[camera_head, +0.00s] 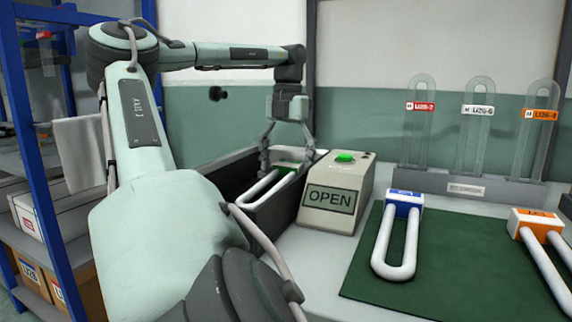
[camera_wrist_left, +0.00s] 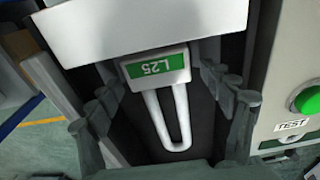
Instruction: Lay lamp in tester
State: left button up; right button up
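A white U-shaped lamp (camera_head: 258,188) with a green-labelled cap lies in the dark open trough of the tester (camera_head: 278,216). In the left wrist view the lamp (camera_wrist_left: 171,118) shows the label L25. My left gripper (camera_head: 286,164) points down over the lamp's cap end. In the left wrist view its fingers (camera_wrist_left: 165,115) stand wide on both sides of the lamp, with gaps, so it is open. The tester's sloped housing (camera_head: 332,218) reads OPEN and carries a green button (camera_head: 345,157). My right gripper is not in view.
A blue-capped lamp (camera_head: 397,235) and an orange-capped lamp (camera_head: 541,247) lie on a green mat (camera_head: 455,268) at the right. A grey rack (camera_head: 436,187) with clear U-shaped holders stands behind. A blue-framed shelf (camera_head: 36,150) stands at the left.

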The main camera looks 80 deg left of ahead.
pick_arm(q)
jog(key=shift+d+r+p, duration=0.1)
jog(key=shift+r+p, duration=0.25)
jog(key=shift+r, duration=0.15)
notch_tip(320, 180, up, 11)
jog(key=p, duration=0.8)
jog(key=shift+y, duration=0.4)
jog(key=w+d+b, duration=0.1)
jog(key=w+d, duration=0.2)
jog(key=w, duration=0.1)
jog(key=w+d+b, duration=0.2)
jog(key=w+d, duration=0.2)
jog(key=w+d+f+b, duration=0.1)
jog(key=w+d+b, duration=0.1)
jog(key=w+d, duration=0.2)
jog(key=shift+w, duration=0.2)
jog(key=w+d+f, duration=0.1)
jog(key=w+d, duration=0.1)
jog(key=d, duration=0.1)
jog(key=w+d+f+b, duration=0.1)
jog(key=w+d, duration=0.1)
jog(key=d, duration=0.2)
jog(key=w+d+f+b, duration=0.1)
jog(key=w+d, duration=0.2)
jog(key=shift+w+d+f, duration=0.1)
jog(key=shift+d+f, duration=0.25)
jog(key=shift+f, duration=0.05)
jog(key=shift+w+d+f, duration=0.3)
jog(key=shift+d, duration=0.15)
